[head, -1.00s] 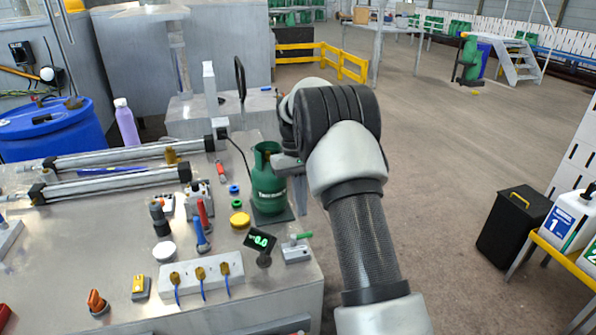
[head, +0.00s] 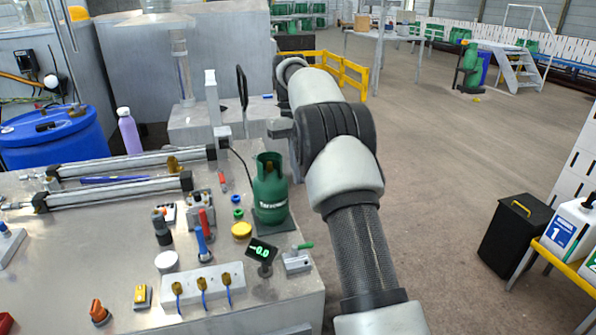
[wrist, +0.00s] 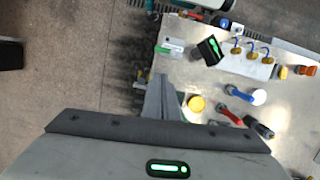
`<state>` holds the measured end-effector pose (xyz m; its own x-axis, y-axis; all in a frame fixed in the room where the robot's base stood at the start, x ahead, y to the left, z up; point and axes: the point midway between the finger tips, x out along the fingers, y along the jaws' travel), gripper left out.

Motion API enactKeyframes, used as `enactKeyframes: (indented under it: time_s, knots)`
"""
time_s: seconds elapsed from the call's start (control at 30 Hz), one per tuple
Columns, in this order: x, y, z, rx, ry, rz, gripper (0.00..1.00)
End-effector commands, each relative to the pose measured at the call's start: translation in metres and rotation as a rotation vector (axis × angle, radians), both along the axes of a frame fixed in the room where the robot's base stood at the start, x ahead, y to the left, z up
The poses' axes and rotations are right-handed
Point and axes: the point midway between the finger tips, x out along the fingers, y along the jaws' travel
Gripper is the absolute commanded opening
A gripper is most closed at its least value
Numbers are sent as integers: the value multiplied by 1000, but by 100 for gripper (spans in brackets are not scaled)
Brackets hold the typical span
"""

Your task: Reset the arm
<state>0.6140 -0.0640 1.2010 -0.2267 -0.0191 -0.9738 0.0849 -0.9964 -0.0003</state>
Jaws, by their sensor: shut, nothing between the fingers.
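My arm (head: 345,170) reaches forward over the right edge of the metal workbench (head: 110,245). My gripper (head: 281,128) shows only in part in the head view, just behind and above the green gas cylinder (head: 270,193), apart from it. In the wrist view my gripper's fingers (wrist: 163,97) are together with nothing between them. The cylinder stands upright on a dark scale plate (head: 274,224) near the bench's right edge. I cannot see the cylinder in the wrist view.
A digital display (head: 261,250), a yellow cap (head: 241,230) and a white block with blue cables (head: 203,286) lie near the cylinder. Two long rails (head: 130,162) cross the bench. A blue drum (head: 55,135) stands at left.

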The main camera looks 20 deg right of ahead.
Motion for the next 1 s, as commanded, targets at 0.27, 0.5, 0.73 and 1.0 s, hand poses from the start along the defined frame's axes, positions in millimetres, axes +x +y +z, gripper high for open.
enactKeyframes:
  time_s: [0.27, 0.5, 0.73, 1.0]
  knots:
    - [-19, 7, 43, -3, -74, -7, 0]
    - [-85, 25, 109, -3, -238, -25, 0]
    - [-169, 41, 137, 2, -396, -44, 0]
    - [-273, 56, 119, 15, -581, -62, 0]
